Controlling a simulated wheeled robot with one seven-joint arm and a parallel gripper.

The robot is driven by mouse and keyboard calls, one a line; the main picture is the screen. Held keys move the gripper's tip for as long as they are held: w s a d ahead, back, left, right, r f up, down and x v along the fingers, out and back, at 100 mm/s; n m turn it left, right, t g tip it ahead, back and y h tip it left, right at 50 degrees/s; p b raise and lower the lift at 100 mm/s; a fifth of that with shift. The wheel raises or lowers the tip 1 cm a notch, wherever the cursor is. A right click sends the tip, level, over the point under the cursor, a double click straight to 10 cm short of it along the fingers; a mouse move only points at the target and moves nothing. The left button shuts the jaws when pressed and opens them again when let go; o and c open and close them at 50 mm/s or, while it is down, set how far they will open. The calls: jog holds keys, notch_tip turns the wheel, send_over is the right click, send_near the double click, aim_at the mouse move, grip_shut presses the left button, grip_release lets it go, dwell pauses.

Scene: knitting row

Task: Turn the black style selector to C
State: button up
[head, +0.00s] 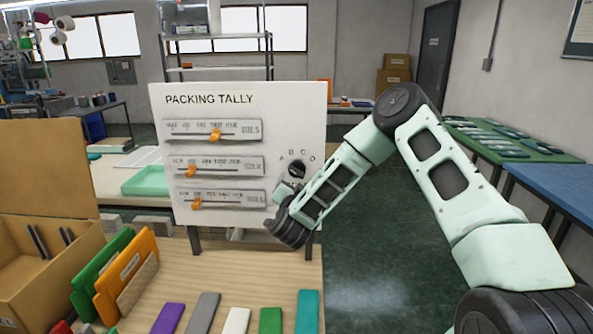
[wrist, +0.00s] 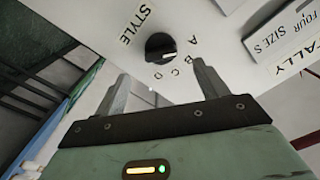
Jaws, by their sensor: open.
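The black style selector (head: 297,170) is a round knob at the lower right of the white panel, with letters A to D above it. In the wrist view the selector (wrist: 158,46) shows upside down with a small white mark that seems to point nearest B; this is hard to be sure of. My gripper (head: 286,191) is just below and left of the knob in the head view. In the wrist view my gripper (wrist: 160,84) is open and empty, its two fingers apart, with the knob beyond and between them, not touched.
The white panel (head: 240,100) reads PACKING TALLY and carries sliders with orange handles (head: 215,135) left of the knob. It stands on a wooden table (head: 215,275) holding coloured blocks, folders and a cardboard box (head: 30,270). Open floor (head: 370,260) lies to the right.

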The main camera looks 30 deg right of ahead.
aim_at(296, 175)
jog(key=p+x, duration=0.2)
jog(key=x, duration=0.6)
jog(key=shift+w+d, duration=0.15)
jog(key=shift+w, duration=0.1)
jog(key=c, duration=0.9)
